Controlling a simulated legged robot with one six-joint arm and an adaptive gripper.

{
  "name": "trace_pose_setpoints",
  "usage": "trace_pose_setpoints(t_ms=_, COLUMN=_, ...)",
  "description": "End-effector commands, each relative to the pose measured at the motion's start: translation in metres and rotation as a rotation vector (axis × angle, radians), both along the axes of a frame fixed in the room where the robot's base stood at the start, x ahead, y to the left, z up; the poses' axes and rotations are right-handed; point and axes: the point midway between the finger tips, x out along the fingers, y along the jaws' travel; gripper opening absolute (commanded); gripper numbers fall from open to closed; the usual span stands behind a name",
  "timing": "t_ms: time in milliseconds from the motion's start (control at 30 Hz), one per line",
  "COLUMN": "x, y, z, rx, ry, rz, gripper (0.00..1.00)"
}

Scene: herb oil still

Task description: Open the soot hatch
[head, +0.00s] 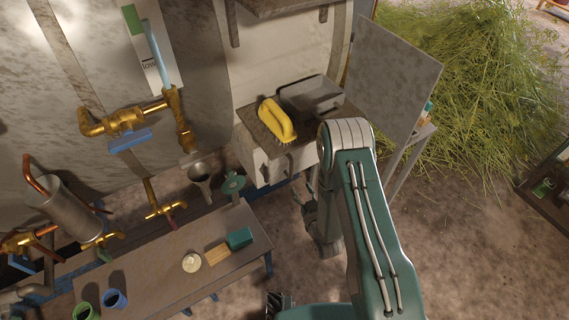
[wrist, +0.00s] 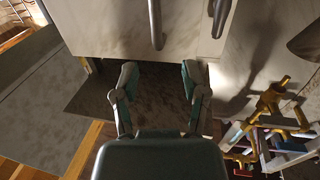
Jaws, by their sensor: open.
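I take the pale front panel (head: 262,171) of the box beside the boiler wall to be the soot hatch. In the wrist view this panel (wrist: 110,25) fills the upper middle, with a dark upright bar handle (wrist: 156,22). A second bar (wrist: 221,17) shows near its right edge. The panel looks closed. My gripper (wrist: 160,74) is open and empty, its fingers spread below the panel's lower edge. The handle's lower end lies above the gap between the fingertips, not between them. In the head view my gripper (head: 308,212) is low beside the box, partly hidden by my arm.
A yellow brush (head: 277,119) and a dark tray (head: 312,97) rest on top of the box. A low bench (head: 165,270) with cups stands at the left front. A grey upright board (head: 394,72) and a herb heap (head: 470,70) are at right. Floor is clear at lower right.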

Motion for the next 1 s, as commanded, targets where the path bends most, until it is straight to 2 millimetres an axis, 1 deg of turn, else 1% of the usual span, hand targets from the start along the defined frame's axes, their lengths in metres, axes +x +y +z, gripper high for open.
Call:
trace_pose_setpoints(t_ms=67, x=0.001, y=-0.001, z=-0.001, rx=0.005, ry=-0.006, rz=0.0, gripper=0.57)
trace_pose_setpoints(t_ms=167, x=0.011, y=0.003, z=0.0, rx=0.004, ry=-0.008, rz=0.0, gripper=0.57)
trace_pose_setpoints(t_ms=500, x=0.068, y=0.031, z=-0.001, rx=-0.001, ry=-0.008, rz=0.001, gripper=0.57)
trace_pose_setpoints(t_ms=633, x=0.085, y=0.039, z=-0.001, rx=-0.001, ry=-0.006, rz=0.001, gripper=0.57)
trace_pose_setpoints(t_ms=800, x=0.097, y=0.042, z=-0.001, rx=0.002, ry=-0.004, rz=0.0, gripper=0.57)
trace_pose_setpoints(t_ms=1000, x=0.099, y=0.043, z=-0.001, rx=0.0, ry=-0.003, rz=-0.001, gripper=0.57)
